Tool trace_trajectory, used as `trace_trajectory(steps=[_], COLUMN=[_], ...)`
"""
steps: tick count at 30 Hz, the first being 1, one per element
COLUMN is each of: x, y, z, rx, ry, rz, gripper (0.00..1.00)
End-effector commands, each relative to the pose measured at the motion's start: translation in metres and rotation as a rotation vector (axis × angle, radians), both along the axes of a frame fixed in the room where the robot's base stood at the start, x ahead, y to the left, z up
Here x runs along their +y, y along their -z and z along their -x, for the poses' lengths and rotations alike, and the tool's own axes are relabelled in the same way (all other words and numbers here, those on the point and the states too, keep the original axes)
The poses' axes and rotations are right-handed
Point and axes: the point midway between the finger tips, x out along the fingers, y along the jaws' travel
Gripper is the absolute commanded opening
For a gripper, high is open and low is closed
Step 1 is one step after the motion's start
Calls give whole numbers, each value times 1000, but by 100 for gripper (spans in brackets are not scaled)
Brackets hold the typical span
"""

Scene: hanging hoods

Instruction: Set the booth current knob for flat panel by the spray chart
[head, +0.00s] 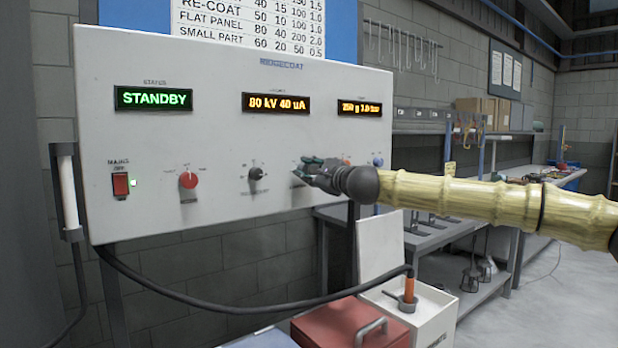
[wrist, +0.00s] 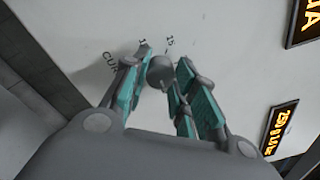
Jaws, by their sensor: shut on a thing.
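The grey control panel (head: 220,130) carries a row of knobs below three displays. My gripper (head: 308,170) is at the panel, right of the black knob (head: 256,174). In the wrist view its teal-padded fingers are shut on a grey knob (wrist: 160,72), the current knob, with "CUR" lettering and a "15" mark beside it. The fingers hide this knob in the head view. The middle display (head: 276,103) reads 80 kV 40 uA. The spray chart (head: 250,22) above, cut off at the top, gives the flat panel row as 80, 40, 200, 2.0.
The left display (head: 153,98) reads STANDBY. A red knob (head: 188,180) and a red mains switch (head: 120,184) are to the left. A blue knob (head: 378,161) sits close to my wrist. A red box (head: 345,325) and a black hose (head: 240,306) are below the panel.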

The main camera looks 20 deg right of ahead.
Motion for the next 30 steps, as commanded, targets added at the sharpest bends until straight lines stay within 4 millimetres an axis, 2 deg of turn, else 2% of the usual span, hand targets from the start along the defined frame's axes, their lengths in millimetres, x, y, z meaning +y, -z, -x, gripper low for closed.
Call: trace_trajectory(steps=[9, 25, 26, 29, 30], x=[-1, -1, -1, -1, 0], y=[1, 0, 0, 0, 0], z=[0, 0, 0, 0, 0], rx=[40, 48, 48, 49, 48], ry=[1, 1, 1, 1, 1], rz=[-111, -133, -133, -133, -132], gripper=[3, 3, 29, 47, 50])
